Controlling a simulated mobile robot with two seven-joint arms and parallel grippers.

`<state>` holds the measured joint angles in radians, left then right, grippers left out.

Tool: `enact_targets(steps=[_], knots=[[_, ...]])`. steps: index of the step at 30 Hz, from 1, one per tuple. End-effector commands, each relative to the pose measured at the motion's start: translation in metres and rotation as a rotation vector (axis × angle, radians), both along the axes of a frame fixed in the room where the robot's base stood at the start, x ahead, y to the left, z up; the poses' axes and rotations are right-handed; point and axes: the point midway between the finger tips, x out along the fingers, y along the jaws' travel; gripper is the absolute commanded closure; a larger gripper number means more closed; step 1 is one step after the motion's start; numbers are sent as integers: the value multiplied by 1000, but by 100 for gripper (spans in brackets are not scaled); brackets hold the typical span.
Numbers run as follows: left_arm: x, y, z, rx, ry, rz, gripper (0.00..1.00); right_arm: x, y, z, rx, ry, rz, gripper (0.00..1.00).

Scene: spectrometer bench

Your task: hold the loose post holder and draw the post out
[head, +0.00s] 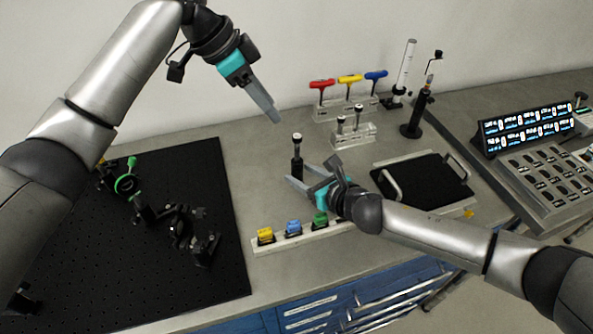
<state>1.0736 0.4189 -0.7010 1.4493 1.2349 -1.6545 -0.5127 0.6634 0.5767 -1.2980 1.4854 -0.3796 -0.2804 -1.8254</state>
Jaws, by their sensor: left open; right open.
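The loose post holder (296,168) is a short black upright cylinder on the grey bench, right of the breadboard. The post (297,145), with a dark knob-like top, stands upright in it. My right gripper (298,174) is open, low at the holder, with its fingertips close to the holder's lower part. I cannot tell whether the fingers touch it. My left gripper (277,120) points downward, above and to the left of the post, apart from it. Its jaws are open and empty, though the fingers overlap in this view.
A black breadboard (190,165) with optics lies left. A strip with yellow, blue and green blocks (270,247) lies in front. Clear racks with posts (352,137) and coloured-handle drivers (345,107) stand behind. A black tray with handles (430,180) and a control console (545,160) lie right.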

Motion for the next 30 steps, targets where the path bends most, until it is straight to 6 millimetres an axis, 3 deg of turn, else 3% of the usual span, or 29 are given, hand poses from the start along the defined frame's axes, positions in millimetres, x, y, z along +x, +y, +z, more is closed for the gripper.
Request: enact_targets(steps=[9,21,30], knots=[[0,0,0,0,0,0,50,18,14,-10,1,1,0,42],[0,0,0,0,0,0,50,21,15,-11,1,1,0,42],[0,0,0,0,0,0,50,21,15,-11,1,1,0,76]])
